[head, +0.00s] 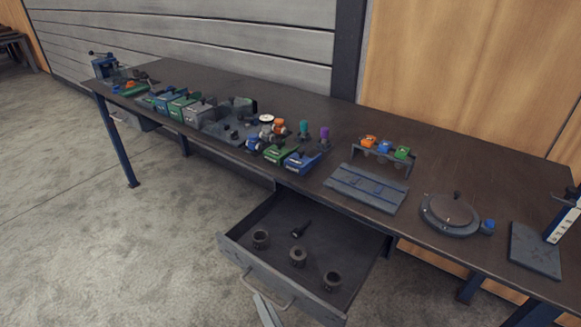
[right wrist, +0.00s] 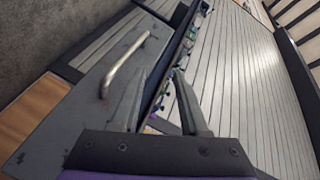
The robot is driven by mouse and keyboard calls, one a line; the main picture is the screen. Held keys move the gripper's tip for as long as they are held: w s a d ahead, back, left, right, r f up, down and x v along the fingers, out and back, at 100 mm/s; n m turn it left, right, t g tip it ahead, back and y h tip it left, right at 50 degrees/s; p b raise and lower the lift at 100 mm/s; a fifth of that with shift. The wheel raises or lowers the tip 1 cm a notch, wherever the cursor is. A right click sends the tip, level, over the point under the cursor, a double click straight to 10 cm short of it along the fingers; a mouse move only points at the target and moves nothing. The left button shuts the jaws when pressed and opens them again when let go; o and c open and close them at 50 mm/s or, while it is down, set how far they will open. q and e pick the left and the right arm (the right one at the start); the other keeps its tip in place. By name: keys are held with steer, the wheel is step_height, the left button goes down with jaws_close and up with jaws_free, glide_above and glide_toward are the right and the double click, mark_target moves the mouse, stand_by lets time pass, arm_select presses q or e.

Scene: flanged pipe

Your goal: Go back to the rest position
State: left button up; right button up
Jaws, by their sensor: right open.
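My right gripper (head: 265,309) shows at the bottom edge of the head view, just in front of the drawer handle. In the right wrist view its two fingers (right wrist: 160,88) are apart with nothing between them. My left gripper is out of view.
The bench carries a blue vise (head: 104,66), several coloured bins, a grey slotted plate (head: 366,187), a small rack (head: 381,159) with coloured parts, a round turntable (head: 450,213) and a stand (head: 536,250) at right. Bare concrete floor (head: 100,235) lies left of the drawer.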

steer(key=s+d+f+n+g+h, duration=0.3)
steer(key=s+d, duration=0.1)
steer(key=d, duration=0.4)
steer(key=s+d+f+n+g+h, duration=0.2)
steer(key=s+d+g, duration=0.25)
steer(key=d, duration=0.35)
steer(key=s+d+f+n+g+h, duration=0.3)
steer(key=s+d, duration=0.2)
steer(key=d, duration=0.2)
arm_select(q)
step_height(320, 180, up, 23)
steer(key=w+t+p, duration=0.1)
steer(key=p, duration=1.9)
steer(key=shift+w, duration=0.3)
arm_select(e)
step_height(320, 180, up, 23)
steer(key=w+t, duration=0.1)
steer(key=w, duration=0.1)
steer(key=shift+y, duration=0.3)
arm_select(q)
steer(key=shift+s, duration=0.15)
arm_select(e)
steer(key=shift+s+a+f+t, duration=0.1)
steer(key=shift+t, duration=0.15)
